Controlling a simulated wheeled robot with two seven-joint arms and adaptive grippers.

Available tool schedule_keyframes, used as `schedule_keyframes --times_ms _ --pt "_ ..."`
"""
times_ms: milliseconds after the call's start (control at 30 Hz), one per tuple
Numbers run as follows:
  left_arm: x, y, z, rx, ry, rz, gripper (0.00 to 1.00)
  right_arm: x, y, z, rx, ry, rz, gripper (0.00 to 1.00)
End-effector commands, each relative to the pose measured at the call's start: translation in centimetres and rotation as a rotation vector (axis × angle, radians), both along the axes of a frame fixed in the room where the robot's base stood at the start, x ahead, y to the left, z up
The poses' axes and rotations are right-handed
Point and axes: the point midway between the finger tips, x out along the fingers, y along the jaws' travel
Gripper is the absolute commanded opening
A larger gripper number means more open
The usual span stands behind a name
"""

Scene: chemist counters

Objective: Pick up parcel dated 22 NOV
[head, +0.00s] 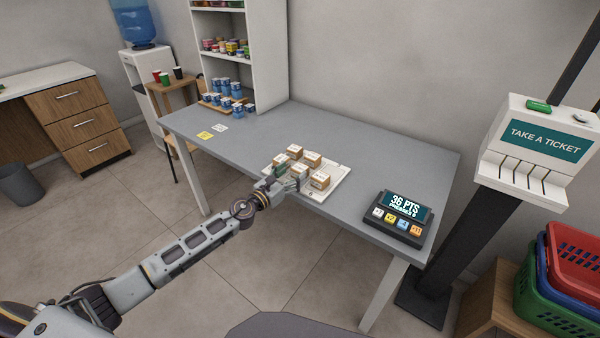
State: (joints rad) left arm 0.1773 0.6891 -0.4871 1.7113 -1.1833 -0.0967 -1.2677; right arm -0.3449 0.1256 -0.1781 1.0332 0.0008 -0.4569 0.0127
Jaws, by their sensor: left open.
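Several small brown parcels with pale labels stand on a white tray (337,189) on the grey table. One parcel (295,151) is at the back left, one (312,159) at the back right, and one (319,181) at the front right. Others are partly hidden by my left gripper. The dates on the labels are too small to read, so I cannot tell which is 22 NOV. My left gripper (287,178) is open at the tray's front left, close to the parcels. I cannot tell if it touches one. My right gripper is not in view.
A points display (397,217) reading 36 PTS sits on the table's right end. Blue-and-white tubs (226,88) and two small cards (205,135) are at the far left end. A ticket stand (530,150) and stacked baskets (560,290) are at right. The table (385,165) is clear behind the tray.

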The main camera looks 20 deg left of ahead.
Motion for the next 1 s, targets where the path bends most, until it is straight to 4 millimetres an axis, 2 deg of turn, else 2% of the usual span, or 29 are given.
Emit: schedule_keyframes --times_ms 367,667,1000 --pt "0.6 -0.2 0.0 -0.002 -0.002 0.000 0.70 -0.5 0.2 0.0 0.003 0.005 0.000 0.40" --pt "2.7 -1.0 -0.2 -0.002 -0.002 0.000 0.70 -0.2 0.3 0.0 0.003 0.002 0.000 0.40" --pt "4.7 -1.7 -0.3 0.000 -0.001 0.000 0.70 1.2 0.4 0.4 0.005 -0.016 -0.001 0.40"
